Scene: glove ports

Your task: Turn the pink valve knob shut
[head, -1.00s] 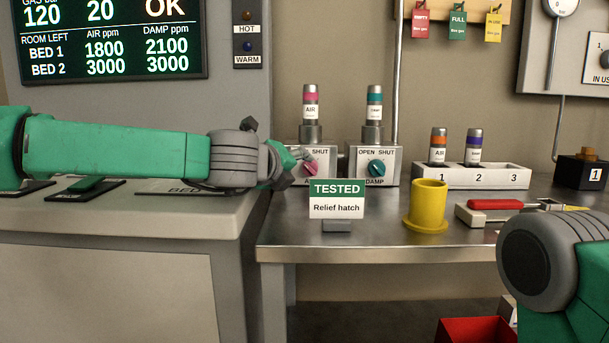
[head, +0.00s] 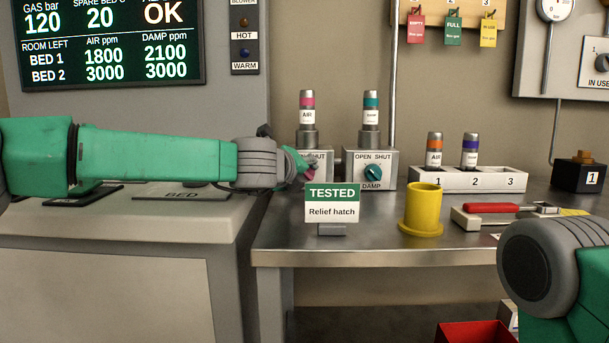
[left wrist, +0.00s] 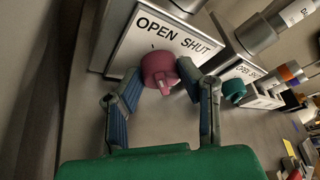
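The pink valve knob (left wrist: 160,70) is on the white OPEN/SHUT plate (left wrist: 165,35) of the AIR valve. In the left wrist view it lies between the two spread fingers of my left gripper (left wrist: 162,73), with the tips close to its sides. Whether they touch it I cannot tell. In the head view my left gripper (head: 308,165) covers most of the knob and part of the AIR valve box (head: 326,162). The pink-banded AIR cylinder (head: 307,115) stands on top. My right gripper is out of view.
The DAMP valve with a teal knob (head: 373,173) stands just right. A TESTED relief hatch sign (head: 332,203) stands in front of the AIR valve. A yellow cup (head: 424,208) and a numbered rack (head: 470,180) are farther right on the steel bench (head: 390,245).

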